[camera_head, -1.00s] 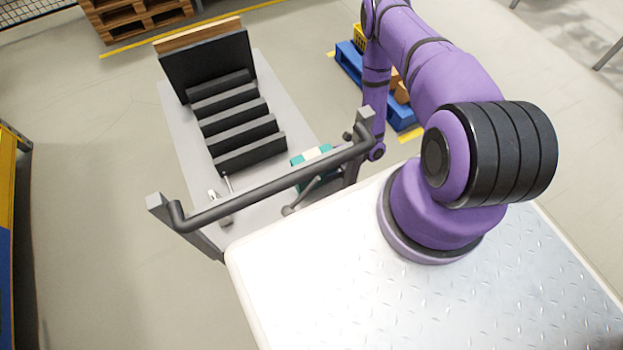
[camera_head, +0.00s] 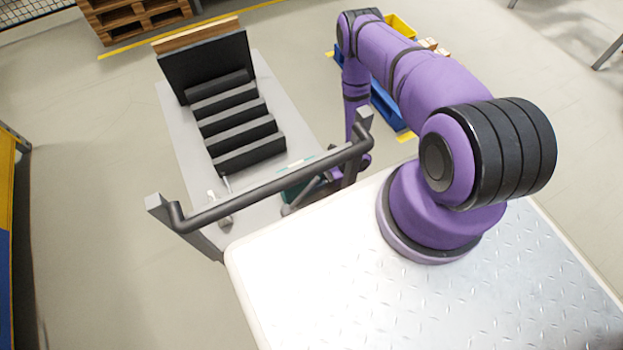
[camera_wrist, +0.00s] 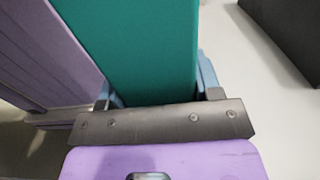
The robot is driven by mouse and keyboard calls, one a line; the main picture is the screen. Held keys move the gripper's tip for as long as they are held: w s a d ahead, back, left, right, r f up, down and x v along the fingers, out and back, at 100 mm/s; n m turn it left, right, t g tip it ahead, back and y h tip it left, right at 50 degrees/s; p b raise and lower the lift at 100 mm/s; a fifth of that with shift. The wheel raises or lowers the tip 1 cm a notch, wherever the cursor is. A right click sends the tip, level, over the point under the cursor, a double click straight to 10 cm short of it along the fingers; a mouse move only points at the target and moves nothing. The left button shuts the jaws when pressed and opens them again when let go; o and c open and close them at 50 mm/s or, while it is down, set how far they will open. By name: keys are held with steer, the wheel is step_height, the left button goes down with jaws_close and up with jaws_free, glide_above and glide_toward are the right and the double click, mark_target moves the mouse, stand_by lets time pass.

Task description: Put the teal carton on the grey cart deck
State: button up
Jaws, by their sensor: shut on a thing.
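The teal carton (camera_head: 292,193) is at the near right part of the grey cart deck (camera_head: 186,150), partly hidden behind the cart's handle bar. It also fills the upper middle of the wrist view (camera_wrist: 135,45). My gripper (camera_wrist: 158,90) is shut on the carton, with a blue-grey finger at each side of it. In the head view my gripper is mostly hidden behind the handle and its post. I cannot tell whether the carton touches the deck or is held just above it.
A black stepped rack (camera_head: 235,125) with an upright back panel stands on the deck. The dark handle bar (camera_head: 270,187) crosses the cart's near end. A small metal fitting (camera_head: 221,205) sits near left. A blue pallet (camera_head: 388,108) lies on the floor beyond the cart.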

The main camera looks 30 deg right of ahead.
steer(key=shift+f, duration=0.15)
steer(key=o, duration=1.1)
